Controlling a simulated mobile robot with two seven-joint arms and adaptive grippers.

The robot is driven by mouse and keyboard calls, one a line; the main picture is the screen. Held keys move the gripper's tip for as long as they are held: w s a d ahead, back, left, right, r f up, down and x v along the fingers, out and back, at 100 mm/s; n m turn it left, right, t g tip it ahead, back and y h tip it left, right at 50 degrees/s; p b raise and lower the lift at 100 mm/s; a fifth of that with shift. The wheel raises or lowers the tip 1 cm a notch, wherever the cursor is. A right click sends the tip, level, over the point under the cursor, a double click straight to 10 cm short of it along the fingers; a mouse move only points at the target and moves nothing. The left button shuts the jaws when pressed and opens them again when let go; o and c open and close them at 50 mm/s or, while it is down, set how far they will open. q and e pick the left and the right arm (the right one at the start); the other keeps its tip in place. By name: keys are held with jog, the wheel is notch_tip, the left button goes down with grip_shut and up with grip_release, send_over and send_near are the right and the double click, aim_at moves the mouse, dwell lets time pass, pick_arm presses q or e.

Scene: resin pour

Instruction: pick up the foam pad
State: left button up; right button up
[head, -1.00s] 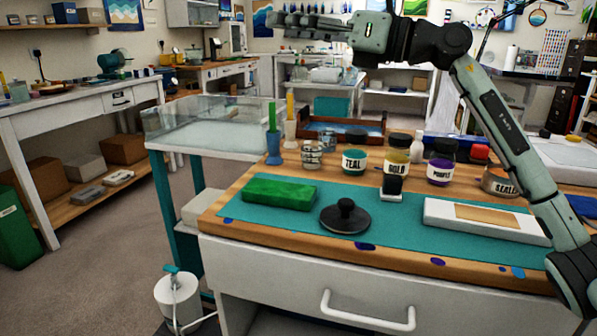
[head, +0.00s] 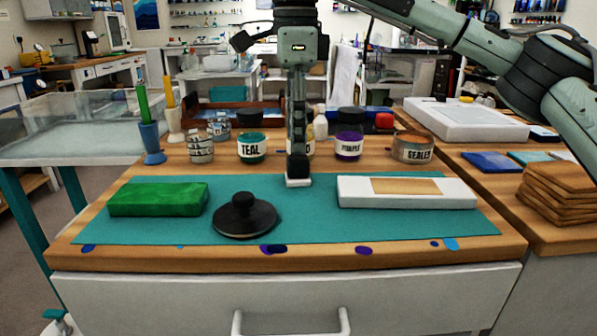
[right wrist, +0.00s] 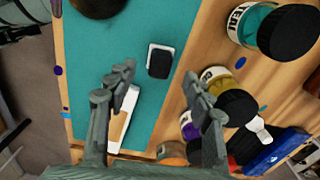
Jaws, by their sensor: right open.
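The foam pad (head: 298,182) looks like a small black block on a white base. It sits at the back edge of the teal mat (head: 330,225), between the black knobbed disc (head: 244,215) and the white slab with a tan strip (head: 350,192). My right gripper (head: 297,148) points down just above it, seen edge-on. In the right wrist view the gripper (right wrist: 160,76) is open and empty. The pad (right wrist: 160,61) shows there beyond the fingertips, between the two fingers and apart from them. My left gripper is not in view.
A green block (head: 158,199) lies on the mat's left. Jars labelled TEAL (head: 251,145) and PURPLE (head: 349,140) and a SEALER tin (head: 413,148) stand close behind the pad. A jar is partly hidden behind my gripper. The mat's front is clear.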

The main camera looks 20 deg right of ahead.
aim_at(298, 157)
notch_tip(298, 157, down, 5)
jog(key=shift+d+f, duration=0.1)
jog(key=shift+d, duration=0.05)
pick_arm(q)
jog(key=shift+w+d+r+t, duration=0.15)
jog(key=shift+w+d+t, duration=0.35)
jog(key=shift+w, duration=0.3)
pick_arm(e)
grip_shut()
